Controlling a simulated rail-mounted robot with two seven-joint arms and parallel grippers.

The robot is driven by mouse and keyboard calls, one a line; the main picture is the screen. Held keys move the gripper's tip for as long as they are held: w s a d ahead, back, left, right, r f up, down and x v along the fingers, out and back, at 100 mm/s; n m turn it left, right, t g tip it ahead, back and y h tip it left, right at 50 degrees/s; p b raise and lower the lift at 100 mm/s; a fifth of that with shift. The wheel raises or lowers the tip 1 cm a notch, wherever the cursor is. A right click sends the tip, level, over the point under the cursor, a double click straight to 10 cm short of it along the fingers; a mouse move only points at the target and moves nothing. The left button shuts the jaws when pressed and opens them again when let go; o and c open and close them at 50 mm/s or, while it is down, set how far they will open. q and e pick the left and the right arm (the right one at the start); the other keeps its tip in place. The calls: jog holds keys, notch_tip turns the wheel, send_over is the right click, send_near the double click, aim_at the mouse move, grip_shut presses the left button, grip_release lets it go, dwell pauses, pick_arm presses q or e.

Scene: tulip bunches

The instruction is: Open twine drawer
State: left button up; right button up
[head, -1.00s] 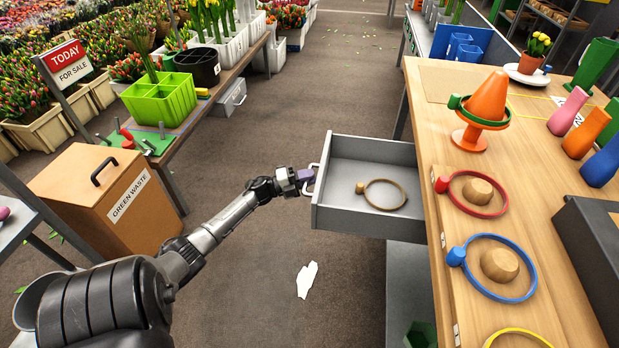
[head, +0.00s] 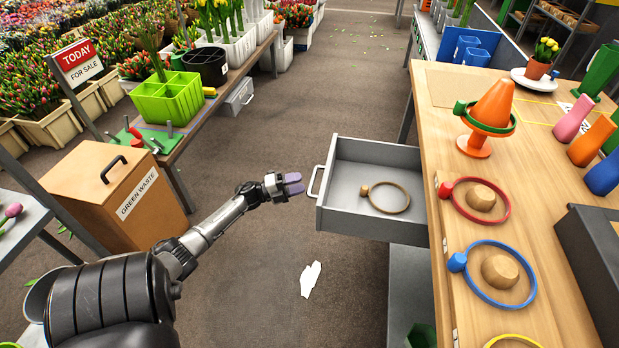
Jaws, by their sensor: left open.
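The grey twine drawer (head: 365,220) stands pulled out from the left side of the wooden workbench (head: 435,150). A brown ring (head: 408,199) with a small knob lies inside on its floor. The drawer's pale bow handle (head: 316,181) is on its left front. My left gripper (head: 294,184) is open and empty, with purple fingertips just left of the handle and apart from it. My right gripper is not in view.
On the bench are a red ring (head: 509,205), a blue ring (head: 530,294) and an orange cone (head: 494,103). A green waste bin (head: 105,200) stands left of my arm. White paper (head: 310,279) lies on the floor. The aisle behind the gripper is clear.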

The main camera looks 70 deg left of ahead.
pick_arm(q)
jog(key=p+v, duration=0.1)
jog(key=v, duration=0.7)
jog(key=shift+f, duration=0.1)
dwell(0.4)
jog(key=shift+s+a, duration=0.1)
